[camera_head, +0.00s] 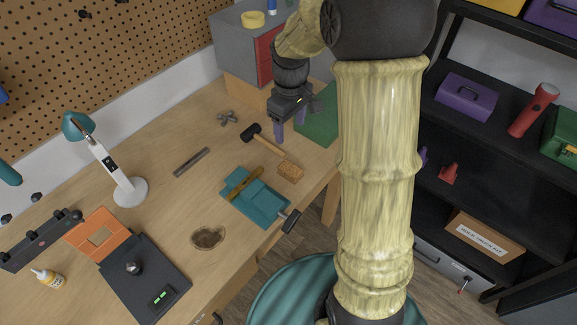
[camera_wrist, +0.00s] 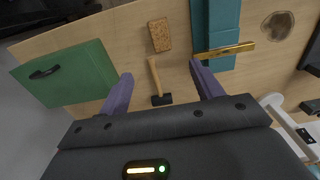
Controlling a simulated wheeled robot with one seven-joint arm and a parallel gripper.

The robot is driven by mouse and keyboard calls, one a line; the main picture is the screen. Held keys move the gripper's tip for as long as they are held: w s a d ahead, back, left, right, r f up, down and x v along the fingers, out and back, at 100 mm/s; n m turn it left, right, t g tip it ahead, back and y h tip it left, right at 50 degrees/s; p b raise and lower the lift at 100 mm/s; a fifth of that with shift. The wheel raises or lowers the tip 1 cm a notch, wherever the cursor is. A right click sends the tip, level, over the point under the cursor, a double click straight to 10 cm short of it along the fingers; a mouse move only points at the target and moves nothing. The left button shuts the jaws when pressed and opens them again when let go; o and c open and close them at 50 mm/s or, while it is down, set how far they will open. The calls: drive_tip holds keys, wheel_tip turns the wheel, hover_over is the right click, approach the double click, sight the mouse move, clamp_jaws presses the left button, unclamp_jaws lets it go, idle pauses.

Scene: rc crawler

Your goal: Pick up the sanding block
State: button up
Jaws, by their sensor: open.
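The sanding block, a small tan cork-like block (camera_head: 290,171), lies on the workbench near its front edge, just past the end of the hammer's handle. In the wrist view the block (camera_wrist: 159,35) is near the top centre, beyond my fingertips. My gripper (camera_head: 289,134) is above the bench, farther back than the block. Its two purple fingers are apart with nothing held between them; the gap also shows in the wrist view (camera_wrist: 161,71). The block is fully visible in both views.
A black-headed hammer (camera_wrist: 161,99) with a wooden handle lies below my fingers. A teal vise (camera_head: 258,203) with a brass-coloured bar is left of the block. A green case (camera_wrist: 72,76) is on the other side. A lamp (camera_head: 130,190) and scale stand farther left.

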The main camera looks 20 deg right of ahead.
drive_tip(key=shift+s, duration=0.1)
drive_tip(key=p, duration=0.2)
hover_over(290, 168)
drive_tip(key=f, duration=1.2)
drive_tip(key=shift+d, duration=0.2)
drive_tip(key=shift+a+f, duration=0.1)
drive_tip(key=shift+w, duration=0.2)
drive_tip(key=shift+s+a+f, duration=0.15)
drive_tip(key=shift+s+f, duration=0.05)
drive_tip(key=shift+f, duration=0.25)
drive_tip(key=shift+f+p, duration=0.65)
drive_tip(key=shift+f, duration=1.5)
drive_tip(key=c, duration=1.1)
